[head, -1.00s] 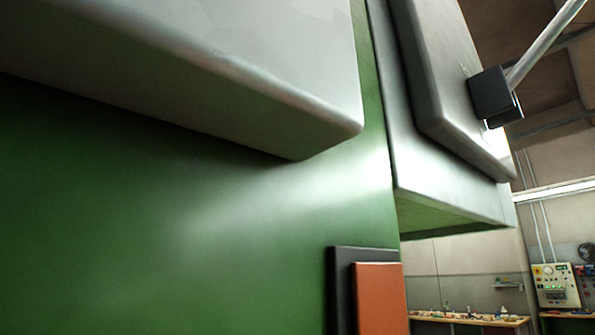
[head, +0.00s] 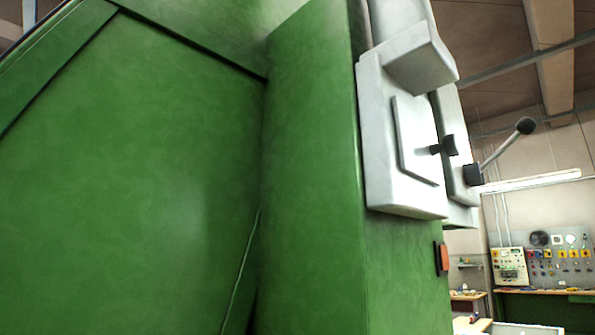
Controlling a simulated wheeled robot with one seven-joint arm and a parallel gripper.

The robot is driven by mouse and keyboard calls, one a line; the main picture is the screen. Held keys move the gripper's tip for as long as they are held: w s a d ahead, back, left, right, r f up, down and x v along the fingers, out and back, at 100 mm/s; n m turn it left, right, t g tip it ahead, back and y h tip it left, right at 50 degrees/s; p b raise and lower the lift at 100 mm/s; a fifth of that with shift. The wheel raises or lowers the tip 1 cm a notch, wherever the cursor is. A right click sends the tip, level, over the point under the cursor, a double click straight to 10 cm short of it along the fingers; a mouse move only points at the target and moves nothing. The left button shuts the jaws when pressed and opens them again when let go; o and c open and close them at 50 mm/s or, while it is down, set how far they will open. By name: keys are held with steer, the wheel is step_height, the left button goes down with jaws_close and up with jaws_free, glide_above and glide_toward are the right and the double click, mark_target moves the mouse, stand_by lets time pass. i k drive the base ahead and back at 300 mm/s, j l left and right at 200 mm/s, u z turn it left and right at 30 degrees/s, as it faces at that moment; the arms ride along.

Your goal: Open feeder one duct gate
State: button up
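My gripper is not in view. A large green machine body (head: 310,190) fills the left and middle of the head view. A pale grey box (head: 378,150) is fixed to its right-hand side, with a raised plate (head: 413,140) and a small black handle (head: 444,147) on it. Behind it, a metal lever (head: 497,154) with a black ball end (head: 525,125) slants up to the right from a black block (head: 473,174). No label shows, so I cannot tell which part is feeder one's duct gate.
A small orange panel (head: 444,258) on a dark backing sits low on the machine's right side. At the far right stand a control panel (head: 510,267), a tool board (head: 560,260) and a workbench (head: 545,292). The machine fills the near left.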

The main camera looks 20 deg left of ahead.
mark_target(418, 150)
steer(key=u, duration=1.9)
steer(key=l+u, duration=0.3)
steer(key=u, duration=0.15)
steer(key=l+u, duration=0.3)
steer(key=u, duration=0.15)
steer(key=l+u, duration=0.4)
steer(key=k+l, duration=0.25)
steer(key=l, duration=0.55)
steer(key=k+l, duration=0.25)
steer(key=l, duration=0.5)
steer(key=k+l, duration=0.3)
steer(key=l, duration=0.5)
steer(key=k+l, duration=0.25)
steer(key=l, duration=0.5)
steer(key=k+l, duration=0.25)
steer(key=l, duration=0.55)
steer(key=k+l, duration=0.25)
steer(key=l, duration=0.55)
steer(key=k+l, duration=0.3)
steer(key=l, duration=0.45)
steer(key=k+l, duration=0.25)
steer(key=l, duration=0.55)
